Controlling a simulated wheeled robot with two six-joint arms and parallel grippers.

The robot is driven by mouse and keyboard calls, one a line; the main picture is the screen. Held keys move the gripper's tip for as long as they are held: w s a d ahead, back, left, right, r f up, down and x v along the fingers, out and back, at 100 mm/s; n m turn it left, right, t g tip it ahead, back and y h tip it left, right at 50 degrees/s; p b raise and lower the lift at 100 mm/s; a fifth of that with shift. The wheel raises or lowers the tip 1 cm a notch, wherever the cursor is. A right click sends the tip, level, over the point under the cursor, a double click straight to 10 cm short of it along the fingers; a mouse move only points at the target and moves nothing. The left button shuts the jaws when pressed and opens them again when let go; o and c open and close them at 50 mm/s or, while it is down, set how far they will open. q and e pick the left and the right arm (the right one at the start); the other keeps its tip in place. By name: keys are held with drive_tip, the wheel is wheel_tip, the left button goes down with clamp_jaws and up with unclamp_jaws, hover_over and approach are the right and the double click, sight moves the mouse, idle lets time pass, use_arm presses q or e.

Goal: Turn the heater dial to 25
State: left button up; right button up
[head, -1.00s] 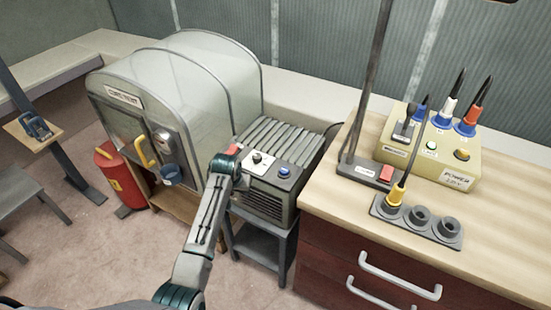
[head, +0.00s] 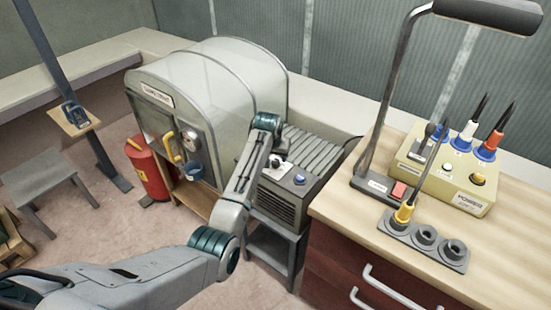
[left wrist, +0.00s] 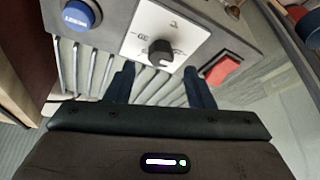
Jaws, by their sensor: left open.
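The heater (head: 284,206) is a grey box with a slatted top, standing beside the domed cabinet. Its control panel carries a small black dial (left wrist: 160,52) on a white plate (left wrist: 150,30); the plate also shows in the head view (head: 277,161). A blue button (left wrist: 80,14) and a red switch (left wrist: 222,70) flank the plate in the left wrist view. My left gripper (left wrist: 160,70) is open, its two dark fingers on either side of and just short of the dial, nothing held. The dial's setting is too small to read. My right gripper is not in view.
A domed cabinet (head: 190,85) stands left of the heater, with a red extinguisher (head: 147,170) beyond it. A wooden bench (head: 350,225) with a lamp (head: 385,110), a yellow power box (head: 445,180) and grey sockets (head: 425,235) stands to the right. Floor is clear in front.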

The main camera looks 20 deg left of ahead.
sight(275, 161)
use_arm(q)
drive_tip(key=shift+x, duration=1.95)
drive_tip(key=c, duration=1)
